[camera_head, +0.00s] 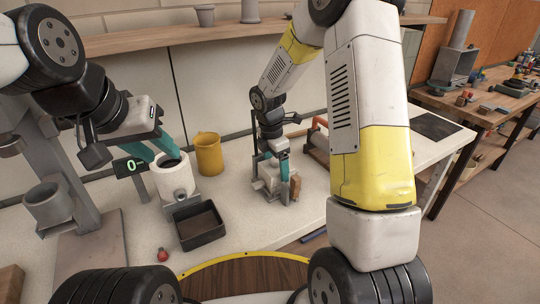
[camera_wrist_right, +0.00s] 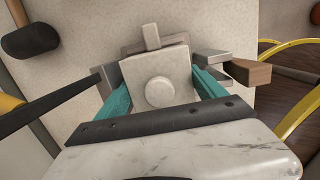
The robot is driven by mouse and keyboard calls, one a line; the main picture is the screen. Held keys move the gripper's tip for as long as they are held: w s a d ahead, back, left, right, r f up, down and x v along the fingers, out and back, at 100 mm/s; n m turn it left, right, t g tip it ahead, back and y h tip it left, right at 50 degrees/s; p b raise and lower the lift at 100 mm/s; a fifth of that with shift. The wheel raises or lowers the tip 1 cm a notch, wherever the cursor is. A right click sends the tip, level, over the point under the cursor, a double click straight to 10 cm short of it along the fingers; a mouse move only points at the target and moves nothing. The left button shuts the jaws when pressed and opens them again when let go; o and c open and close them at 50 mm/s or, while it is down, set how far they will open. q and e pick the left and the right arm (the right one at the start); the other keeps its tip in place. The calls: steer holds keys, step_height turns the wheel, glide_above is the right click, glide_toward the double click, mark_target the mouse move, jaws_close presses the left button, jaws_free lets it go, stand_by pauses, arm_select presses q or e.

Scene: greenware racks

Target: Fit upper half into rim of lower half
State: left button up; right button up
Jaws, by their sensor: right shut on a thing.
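A pale, squarish block with a round knob (camera_wrist_right: 160,92), which looks like the upper half, sits between the teal fingers of my right gripper (camera_wrist_right: 161,98). In the head view my right gripper (camera_head: 274,172) points down at this pale block (camera_head: 262,185), low over the bench. A grey-brown edge and a small pale tab (camera_wrist_right: 151,36) show just beyond the block. I cannot make out the lower half or its rim for sure, nor whether the block touches it.
A wooden-handled part (camera_wrist_right: 249,73) stands close to the right of the block. A small red object (camera_head: 162,255) lies near the front.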

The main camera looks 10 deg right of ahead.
mark_target(275, 159)
stand_by(0.3)
steer(key=o, duration=1.7)
steer(key=shift+r, duration=0.15)
steer(key=r, duration=0.6)
steer(key=shift+s+a+r, duration=0.1)
steer(key=shift+a, duration=0.25)
steer(key=shift+s+r, duration=0.15)
steer(key=shift+r, duration=0.5)
